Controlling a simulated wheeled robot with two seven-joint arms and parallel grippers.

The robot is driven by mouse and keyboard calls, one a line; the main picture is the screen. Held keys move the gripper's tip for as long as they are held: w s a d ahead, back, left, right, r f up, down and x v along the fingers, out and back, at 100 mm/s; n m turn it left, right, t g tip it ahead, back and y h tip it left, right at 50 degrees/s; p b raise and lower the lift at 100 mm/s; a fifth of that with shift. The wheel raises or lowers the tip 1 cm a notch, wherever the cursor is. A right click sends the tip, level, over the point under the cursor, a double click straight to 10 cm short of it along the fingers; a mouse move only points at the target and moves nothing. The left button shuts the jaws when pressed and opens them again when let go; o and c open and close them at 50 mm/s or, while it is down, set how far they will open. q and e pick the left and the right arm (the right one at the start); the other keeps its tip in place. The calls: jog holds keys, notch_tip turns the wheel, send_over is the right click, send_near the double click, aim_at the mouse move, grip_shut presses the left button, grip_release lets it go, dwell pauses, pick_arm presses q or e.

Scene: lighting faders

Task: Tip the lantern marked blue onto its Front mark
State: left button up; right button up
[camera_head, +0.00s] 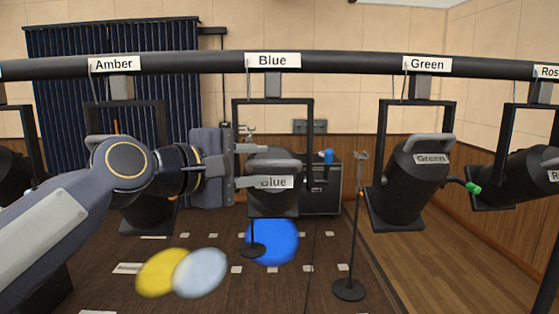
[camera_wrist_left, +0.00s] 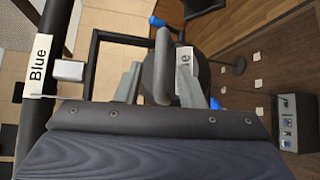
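The blue lantern (camera_head: 274,207) hangs in a black yoke under the bar's Blue sign (camera_head: 272,60). Its own Blue label is partly covered by a finger. A grey handle (camera_wrist_left: 162,62) stands out from its back, and a blue knob (camera_head: 328,156) is at its right side. My left gripper (camera_head: 248,166) is at the lantern from the left. In the left wrist view the gripper (camera_wrist_left: 160,88) is open, with the handle between its fingers and gaps visible beside it. A blue light spot (camera_head: 275,243) lies on the floor. Floor mark lettering is unreadable. My right gripper is not in view.
The Green lantern (camera_head: 425,170) hangs to the right, with another at the edge. The Amber lantern (camera_head: 150,212) is behind my left arm. A microphone stand (camera_head: 350,289), yellow spot (camera_head: 158,274) and pale spot (camera_head: 201,272) are on the floor below.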

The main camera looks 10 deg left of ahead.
aim_at(269, 164)
pick_arm(q)
jog(key=p+x, duration=0.1)
jog(key=x, duration=0.4)
grip_shut()
